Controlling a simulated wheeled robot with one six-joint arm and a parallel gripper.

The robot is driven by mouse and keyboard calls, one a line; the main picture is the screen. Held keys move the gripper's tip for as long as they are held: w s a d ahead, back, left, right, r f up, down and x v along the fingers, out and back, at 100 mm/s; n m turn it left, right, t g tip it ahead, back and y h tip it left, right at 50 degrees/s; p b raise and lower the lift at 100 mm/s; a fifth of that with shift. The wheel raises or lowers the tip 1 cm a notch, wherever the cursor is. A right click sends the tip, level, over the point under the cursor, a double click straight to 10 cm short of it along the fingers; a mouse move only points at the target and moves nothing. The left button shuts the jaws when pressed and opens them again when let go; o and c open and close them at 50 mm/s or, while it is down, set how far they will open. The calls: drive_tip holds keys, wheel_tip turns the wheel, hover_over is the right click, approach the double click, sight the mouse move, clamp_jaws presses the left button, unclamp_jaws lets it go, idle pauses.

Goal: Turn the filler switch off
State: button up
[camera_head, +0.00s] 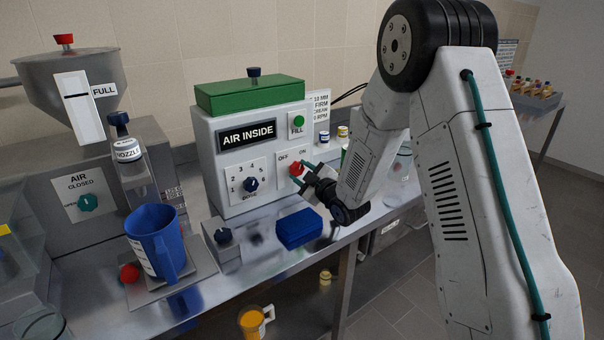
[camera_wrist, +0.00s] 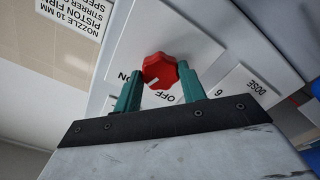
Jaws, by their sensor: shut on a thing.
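The filler switch is a red knob (camera_head: 296,169) on the white front of the filler box, under the printed words OFF and ON. In the wrist view the red knob (camera_wrist: 160,70) sits between the two green fingers, with the labels upside down. A white mark shows on its lower edge, on the side of the labels; I cannot tell which word it points at. My gripper (camera_head: 302,174) reaches the knob from the right and is shut on it. It also shows in the wrist view (camera_wrist: 159,82).
The white filler box (camera_head: 211,165) has a green lid (camera_head: 250,95), a dark dose dial (camera_head: 251,184) and a green FILL button (camera_head: 299,121). A blue box (camera_head: 299,229) lies on the steel table below my gripper. A blue jug (camera_head: 156,243) stands at left.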

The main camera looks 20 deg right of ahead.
drive_tip(key=n, duration=0.5)
drive_tip(key=shift+n, duration=0.3)
drive_tip(key=n, duration=0.5)
drive_tip(key=shift+n, duration=0.3)
drive_tip(key=o, duration=1)
drive_tip(key=v, duration=0.7)
drive_tip(key=shift+s, duration=0.35)
